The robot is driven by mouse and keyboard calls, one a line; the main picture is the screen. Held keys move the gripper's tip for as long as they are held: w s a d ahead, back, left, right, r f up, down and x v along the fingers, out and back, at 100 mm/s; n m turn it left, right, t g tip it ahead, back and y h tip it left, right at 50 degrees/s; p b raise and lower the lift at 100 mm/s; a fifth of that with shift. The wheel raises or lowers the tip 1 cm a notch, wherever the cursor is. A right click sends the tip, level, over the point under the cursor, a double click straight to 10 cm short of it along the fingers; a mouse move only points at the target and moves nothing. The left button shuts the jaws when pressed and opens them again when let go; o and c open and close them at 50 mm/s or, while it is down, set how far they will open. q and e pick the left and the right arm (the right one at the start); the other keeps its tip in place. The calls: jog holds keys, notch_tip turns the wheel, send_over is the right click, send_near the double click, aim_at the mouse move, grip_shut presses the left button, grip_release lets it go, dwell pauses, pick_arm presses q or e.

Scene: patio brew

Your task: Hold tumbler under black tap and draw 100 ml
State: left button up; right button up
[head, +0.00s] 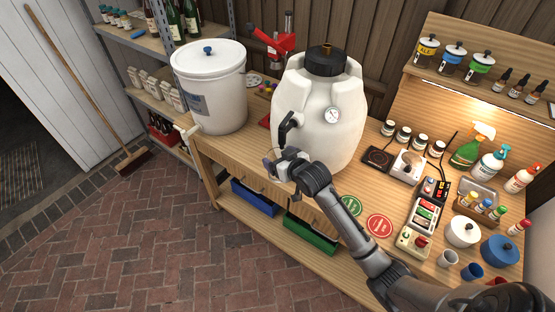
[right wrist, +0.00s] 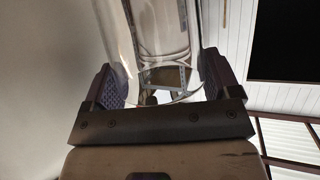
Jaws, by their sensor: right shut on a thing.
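The black tap (head: 288,127) sticks out from the front of the white fermenter barrel (head: 320,105) in the head view. My right gripper (head: 273,165) is just below the tap, at the front edge of the bench. In the right wrist view the clear tumbler (right wrist: 160,45) stands between the two dark ridged finger pads of my right gripper (right wrist: 158,85), which is shut on it. In the head view the tumbler is small and hard to make out, so its exact place under the spout and any liquid in it cannot be told. My left gripper is not in view.
A white lidded bucket (head: 210,90) stands left of the barrel on the wooden bench. Jars, bottles and cups crowd the right side. Blue (head: 262,197) and green (head: 310,233) bins sit below.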

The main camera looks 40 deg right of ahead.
jog(key=shift+r, duration=0.1)
dwell(0.4)
jog(key=shift+s+a+p, duration=0.25)
jog(key=shift+a+p, duration=0.7)
jog(key=shift+a, duration=0.3)
jog(key=shift+s+a+p, duration=0.2)
jog(key=shift+a+p, duration=0.2)
jog(key=shift+a, duration=0.45)
jog(key=shift+s+a+p, duration=0.2)
jog(key=shift+a+p, duration=0.2)
jog(key=shift+a, duration=0.5)
jog(key=shift+s+a+p, duration=0.2)
jog(key=shift+a+p, duration=0.2)
jog(key=shift+a, duration=0.45)
